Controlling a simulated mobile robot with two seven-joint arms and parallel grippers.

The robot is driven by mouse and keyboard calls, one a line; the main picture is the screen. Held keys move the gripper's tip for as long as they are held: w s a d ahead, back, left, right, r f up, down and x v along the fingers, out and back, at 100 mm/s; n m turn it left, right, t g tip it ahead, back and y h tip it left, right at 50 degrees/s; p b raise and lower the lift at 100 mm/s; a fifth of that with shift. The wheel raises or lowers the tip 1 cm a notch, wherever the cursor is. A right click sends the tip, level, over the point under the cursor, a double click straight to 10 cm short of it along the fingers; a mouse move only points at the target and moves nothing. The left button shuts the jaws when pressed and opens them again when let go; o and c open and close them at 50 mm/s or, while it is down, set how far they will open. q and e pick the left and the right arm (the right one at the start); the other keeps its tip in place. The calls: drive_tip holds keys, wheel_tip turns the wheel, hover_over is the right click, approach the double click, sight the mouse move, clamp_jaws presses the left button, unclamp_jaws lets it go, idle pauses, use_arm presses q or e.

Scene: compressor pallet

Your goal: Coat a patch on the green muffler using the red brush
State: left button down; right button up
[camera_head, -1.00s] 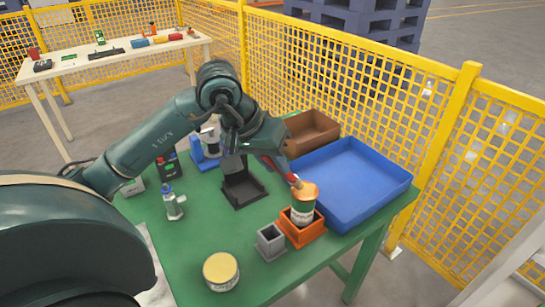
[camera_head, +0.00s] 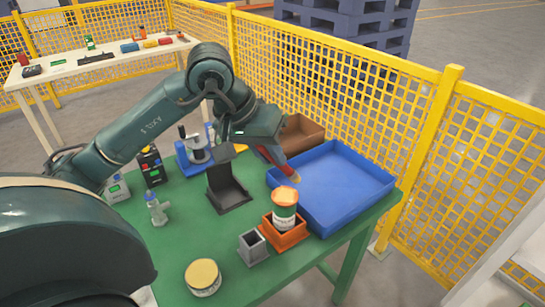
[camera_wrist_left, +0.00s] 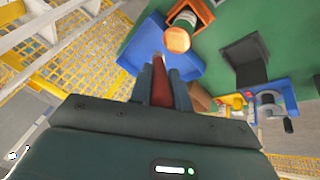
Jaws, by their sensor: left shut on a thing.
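My left gripper (camera_head: 258,140) is shut on the red brush (camera_head: 272,158). The brush points down to the right, its tip above the near-left side of the blue tray, apart from the can. In the left wrist view the red brush (camera_wrist_left: 161,85) sits between the fingers. A green and white can with an orange top (camera_head: 285,210) stands upright in an orange holder (camera_head: 297,236); it also shows in the left wrist view (camera_wrist_left: 178,38). A small green item (camera_head: 90,43) stands on the far table; I cannot tell whether it is the muffler. My right gripper is out of view.
The blue tray (camera_head: 375,184) looks empty. A black stand (camera_head: 228,190), a blue fixture (camera_head: 190,160), a brown box (camera_head: 305,135), a grey box (camera_head: 253,248) and a tin (camera_head: 202,278) stand on the green table (camera_head: 205,236). A yellow fence (camera_head: 350,100) runs behind.

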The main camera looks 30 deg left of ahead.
use_arm(q)
wheel_tip(320, 180, up, 3)
drive_tip(key=shift+r+p, duration=0.15)
drive_tip(key=shift+p, duration=0.6)
drive_tip(key=shift+r, duration=0.25)
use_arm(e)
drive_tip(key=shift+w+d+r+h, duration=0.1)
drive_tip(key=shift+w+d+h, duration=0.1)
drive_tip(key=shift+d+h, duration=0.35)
use_arm(q)
drive_tip(key=shift+f, duration=0.15)
